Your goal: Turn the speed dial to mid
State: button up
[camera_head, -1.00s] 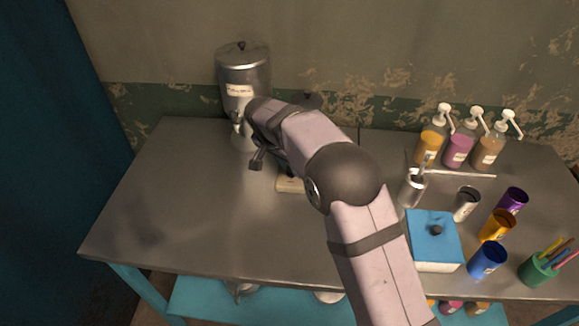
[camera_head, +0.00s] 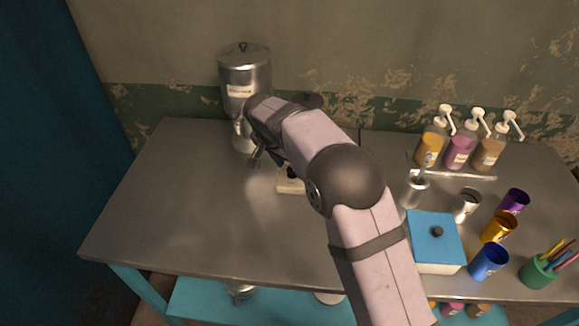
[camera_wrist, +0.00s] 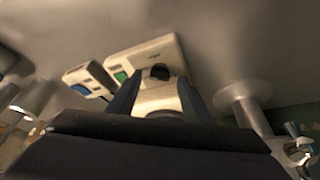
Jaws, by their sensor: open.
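A cream-coloured appliance base (camera_head: 291,183) stands on the metal table, partly hidden behind my arm in the head view. In the wrist view its panel (camera_wrist: 150,55) shows a dark round dial (camera_wrist: 160,72) and a green switch (camera_wrist: 121,76). I cannot read the dial's setting.
A metal dispenser (camera_head: 245,85) with a tap stands at the back, close to my gripper. Pump bottles (camera_head: 459,152), a blue-lidded box (camera_head: 434,238) and several cups (camera_head: 488,262) fill the right side. The table's left and front are clear (camera_head: 170,220).

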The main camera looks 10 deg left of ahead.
jog(key=b+v, duration=0.1)
jog(key=v, duration=0.5)
dwell(0.4)
jog(key=s+d+f+n+g+p, duration=0.1)
jog(key=s+d+n, duration=0.1)
jog(key=s+d, duration=0.45)
jog(key=s+d+f+n+g+p, duration=0.1)
jog(key=s+d, duration=0.3)
jog(key=d, duration=0.5)
jog(key=s+d+f+n+g+y+p, duration=0.1)
jog(key=s+d, duration=0.3)
jog(key=s, duration=0.5)
jog(key=s+d+f+n+y+p, duration=0.1)
jog(key=s+d+f+n, duration=0.1)
jog(key=s, duration=0.7)
jog(key=shift+d+f+g, duration=0.4)
jog(key=shift+d+f, duration=0.25)
jog(key=shift+d, duration=0.35)
